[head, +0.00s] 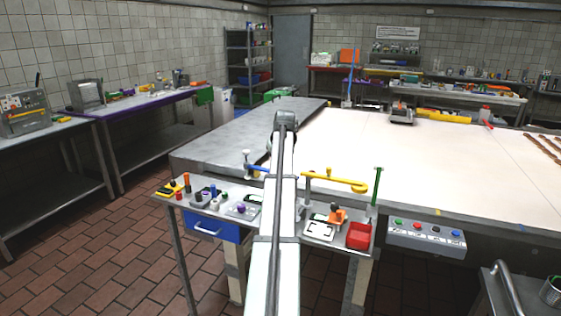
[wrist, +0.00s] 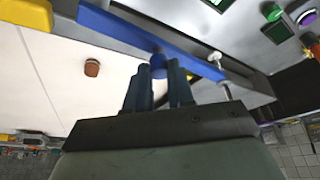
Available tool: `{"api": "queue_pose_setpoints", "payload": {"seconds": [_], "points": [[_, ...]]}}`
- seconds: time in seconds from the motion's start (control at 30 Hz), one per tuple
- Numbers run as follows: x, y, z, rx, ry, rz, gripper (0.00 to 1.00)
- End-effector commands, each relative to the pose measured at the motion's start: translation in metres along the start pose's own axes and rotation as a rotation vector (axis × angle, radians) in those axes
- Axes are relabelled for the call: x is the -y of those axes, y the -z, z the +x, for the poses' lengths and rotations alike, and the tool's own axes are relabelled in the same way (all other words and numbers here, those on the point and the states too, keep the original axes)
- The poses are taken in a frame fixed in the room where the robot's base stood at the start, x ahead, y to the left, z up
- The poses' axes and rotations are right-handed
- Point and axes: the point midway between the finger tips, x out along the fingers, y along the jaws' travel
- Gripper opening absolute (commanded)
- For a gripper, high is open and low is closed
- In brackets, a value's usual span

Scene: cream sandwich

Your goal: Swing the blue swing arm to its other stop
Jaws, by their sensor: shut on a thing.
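The blue swing arm (wrist: 122,28) crosses the top of the wrist view as a long flat bar, with a pale post (wrist: 217,60) by its right end. A blue upright knob (wrist: 158,64) stands on the bar. My gripper (wrist: 160,74) has its two dark fingers on either side of this knob and is shut on it. In the head view a short part of the blue swing arm (head: 258,168) shows left of my arm, near its post. My own arm hides the rest of it and my gripper there.
A green post (head: 377,185) and a red bin (head: 359,236) are farther right. The pale tabletop (head: 430,160) behind is mostly clear.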

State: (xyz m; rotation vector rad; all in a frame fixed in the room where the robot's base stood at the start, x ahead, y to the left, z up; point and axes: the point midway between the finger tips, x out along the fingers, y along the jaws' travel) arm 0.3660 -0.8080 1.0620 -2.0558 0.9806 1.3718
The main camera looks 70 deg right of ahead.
Motion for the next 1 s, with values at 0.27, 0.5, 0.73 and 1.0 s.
{"api": "queue_pose_setpoints", "payload": {"seconds": [0.27, 0.5, 0.73, 1.0], "points": [[0.0046, -0.0054, -0.0024, 0.002, 0.038, -0.089, 0.0], [0.0058, -0.0065, -0.0029, 0.002, 0.048, -0.112, 0.0], [0.0062, -0.007, -0.0029, 0.003, 0.048, -0.113, 0.0], [0.006, -0.0069, -0.0028, 0.002, 0.047, -0.112, 0.4]]}}
